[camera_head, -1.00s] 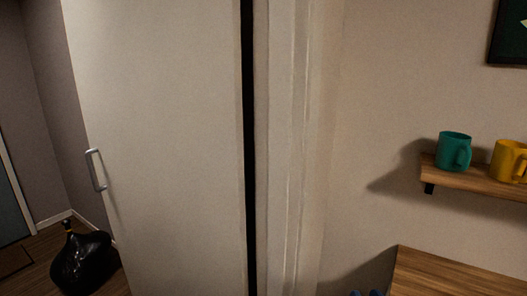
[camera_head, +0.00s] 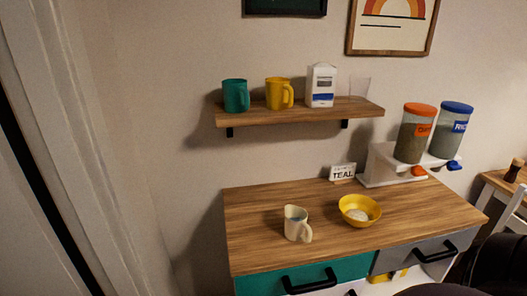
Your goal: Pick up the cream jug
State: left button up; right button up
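The cream jug (camera_head: 294,225) stands upright on the wooden top of the cabinet (camera_head: 262,250), near its front edge and left of the yellow bowl. It is small and cream-coloured, with its handle towards the lower right. Nothing touches it. I cannot make out either gripper in the view.
A yellow bowl (camera_head: 347,214) with something pale in it stands right of the jug. A shelf (camera_head: 262,118) with mugs hangs above. Dark shapes fill the bottom right corner.

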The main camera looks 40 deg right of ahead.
aim_at(295, 218)
jog(key=i+l, duration=0.1)
jog(key=l, duration=0.15)
jog(key=i+l, duration=0.15)
jog(key=l+z, duration=0.1)
jog(key=z, duration=1.45)
